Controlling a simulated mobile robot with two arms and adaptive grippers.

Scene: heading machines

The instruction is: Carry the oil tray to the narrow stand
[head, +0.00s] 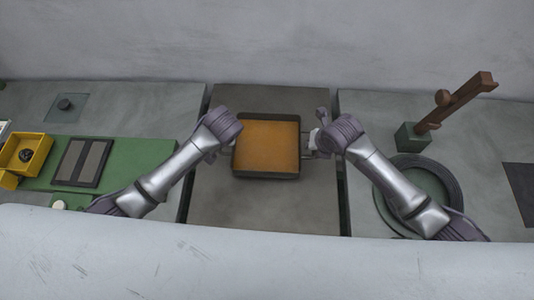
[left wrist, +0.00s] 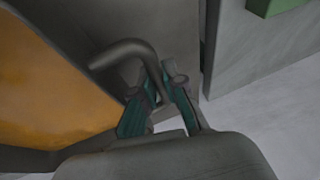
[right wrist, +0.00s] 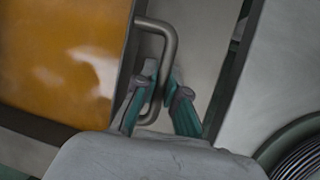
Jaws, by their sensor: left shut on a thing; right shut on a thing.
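The oil tray (head: 267,146) is a dark square tray filled with orange-brown oil, over the middle, narrow grey stand (head: 266,208) in the head view. I cannot tell whether it rests on the stand or is held just above it. My left gripper (head: 222,146) is at the tray's left side and is shut on its bent handle (left wrist: 135,50) in the left wrist view. My right gripper (head: 316,142) is at the right side and is shut on the other handle (right wrist: 168,45) in the right wrist view. The oil also shows in both wrist views.
The left table carries a green mat (head: 142,158), a yellow bin (head: 38,146) and a dark two-panel plate (head: 82,161). The right table has a round dark ring (head: 383,207) and a brown post on a green block (head: 412,137). Narrow gaps separate the middle stand from both tables. A wall stands behind.

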